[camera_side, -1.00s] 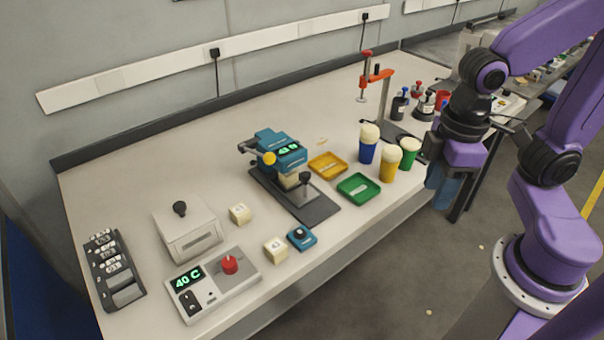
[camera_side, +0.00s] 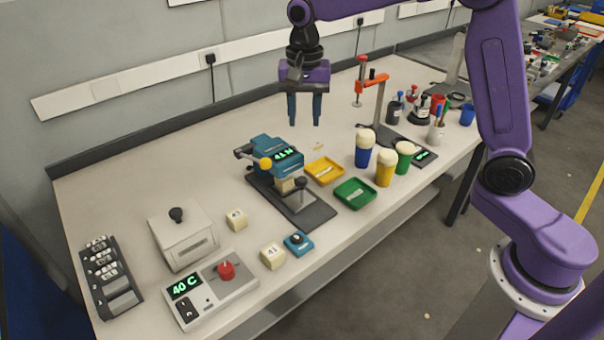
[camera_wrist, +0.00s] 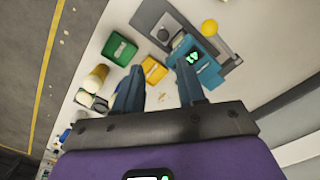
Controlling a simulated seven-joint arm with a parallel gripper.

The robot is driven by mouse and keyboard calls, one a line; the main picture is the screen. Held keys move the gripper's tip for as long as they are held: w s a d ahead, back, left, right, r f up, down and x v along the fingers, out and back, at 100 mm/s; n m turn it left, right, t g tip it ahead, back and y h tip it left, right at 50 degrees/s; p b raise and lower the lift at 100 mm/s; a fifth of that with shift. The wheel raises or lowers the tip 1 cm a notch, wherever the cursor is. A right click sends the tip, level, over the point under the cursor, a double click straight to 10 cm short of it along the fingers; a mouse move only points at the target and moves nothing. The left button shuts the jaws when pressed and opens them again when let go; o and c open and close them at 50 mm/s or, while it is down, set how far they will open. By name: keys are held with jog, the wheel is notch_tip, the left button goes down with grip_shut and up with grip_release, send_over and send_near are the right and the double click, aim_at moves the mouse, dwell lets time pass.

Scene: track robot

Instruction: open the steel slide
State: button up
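A teal device (camera_side: 277,150) with a green display stands mid-table on a dark base plate (camera_side: 318,216). On its front end is a small steel slide (camera_side: 297,203) with a dark knob (camera_side: 300,183) on top. In the wrist view the teal device (camera_wrist: 207,73) and the steel slide (camera_wrist: 172,24) lie beyond my fingers. I cannot tell how far the slide is out. My gripper (camera_side: 304,112) hangs above the table, behind and above the device, with its two blue fingers apart and empty. The fingers also show in the wrist view (camera_wrist: 160,84).
A yellow tray (camera_side: 325,170) and a green tray (camera_side: 355,194) lie right of the device. Cups (camera_side: 385,168) and an orange-armed stand (camera_side: 376,82) are further right.

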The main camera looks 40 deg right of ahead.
jog(key=w+m, duration=0.1)
send_near(302, 179)
notch_tip(302, 179, down, 9)
jog(key=shift+r, duration=0.2)
dwell(0.4)
grip_shut()
